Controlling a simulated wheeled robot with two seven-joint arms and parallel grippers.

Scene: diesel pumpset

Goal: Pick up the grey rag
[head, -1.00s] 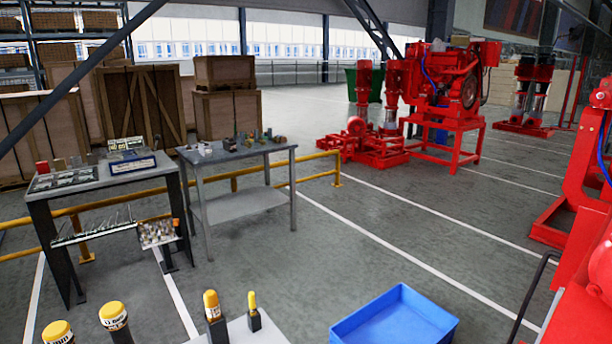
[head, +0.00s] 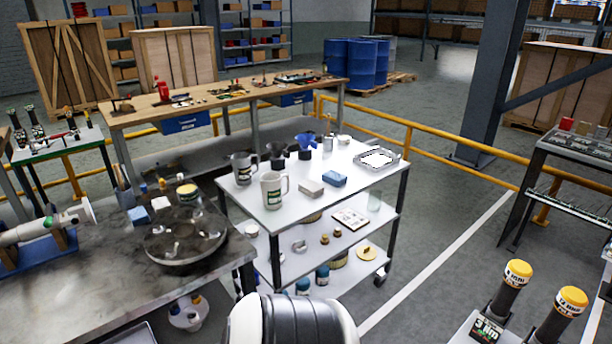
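A small folded pale grey cloth-like block (head: 311,188), which looks like the grey rag, lies on the white top of a cart (head: 290,215) in the head view. It sits just left of a similar blue folded piece (head: 334,179) and right of a white jug (head: 273,190). Neither of my grippers shows in the view. A rounded white and black part, probably my own arm, shows at the bottom centre.
The cart also holds another jug (head: 243,168), a blue funnel (head: 305,143) and a metal tray (head: 377,159). A dark bench (head: 100,285) stands close on the left. A yellow rail (head: 430,165) runs behind.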

